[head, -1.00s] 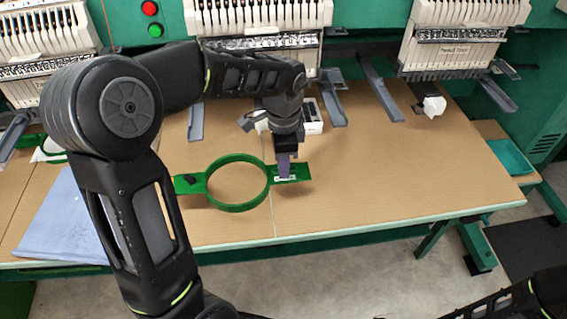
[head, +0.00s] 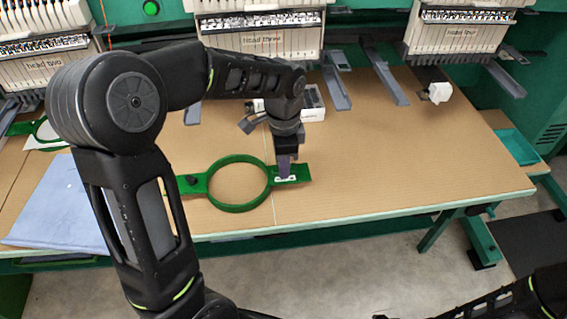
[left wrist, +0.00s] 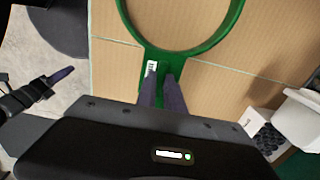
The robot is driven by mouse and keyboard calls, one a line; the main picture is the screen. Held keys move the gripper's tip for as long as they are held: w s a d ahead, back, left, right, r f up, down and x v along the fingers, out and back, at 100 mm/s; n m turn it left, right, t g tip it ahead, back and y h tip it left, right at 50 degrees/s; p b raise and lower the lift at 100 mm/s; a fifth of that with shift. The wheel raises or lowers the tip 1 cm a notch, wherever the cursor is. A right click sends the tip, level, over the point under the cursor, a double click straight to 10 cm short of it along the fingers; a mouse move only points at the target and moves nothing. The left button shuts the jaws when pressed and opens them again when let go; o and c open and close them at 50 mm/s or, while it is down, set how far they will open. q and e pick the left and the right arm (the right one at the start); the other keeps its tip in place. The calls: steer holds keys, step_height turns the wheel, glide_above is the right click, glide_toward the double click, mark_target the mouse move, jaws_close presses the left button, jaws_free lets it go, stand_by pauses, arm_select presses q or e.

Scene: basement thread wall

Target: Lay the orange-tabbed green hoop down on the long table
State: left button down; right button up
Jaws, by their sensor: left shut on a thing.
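A green hoop (head: 238,208) with a flat arm on each side is held roughly level over the long table (head: 410,155). It also shows in the left wrist view (left wrist: 190,57). I cannot tell whether it touches the top. No orange tab shows on it; a black knob is on its left arm and a white label on its right arm. My left gripper (head: 285,174) is shut on the right arm, its fingers also seen in the left wrist view (left wrist: 162,92). My right gripper (left wrist: 62,75) shows only in the left wrist view, away from the hoop.
A folded blue cloth (head: 60,212) lies at the table's left. Another green hoop (head: 42,131) with white fabric is at far left. A small white box (head: 312,103) stands behind my gripper, under the machine heads. The right of the table is mostly clear; a teal tray (head: 518,147) lies beyond.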

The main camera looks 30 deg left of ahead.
arm_select(q)
steer(key=shift+f, duration=0.2)
stand_by(0.4)
steer(key=c, duration=1.4)
jaws_free()
steer(key=shift+o, duration=0.2)
steer(key=shift+r, duration=0.1)
step_height(320, 180, up, 8)
steer(key=shift+f, duration=0.1)
steer(key=shift+f, duration=0.1)
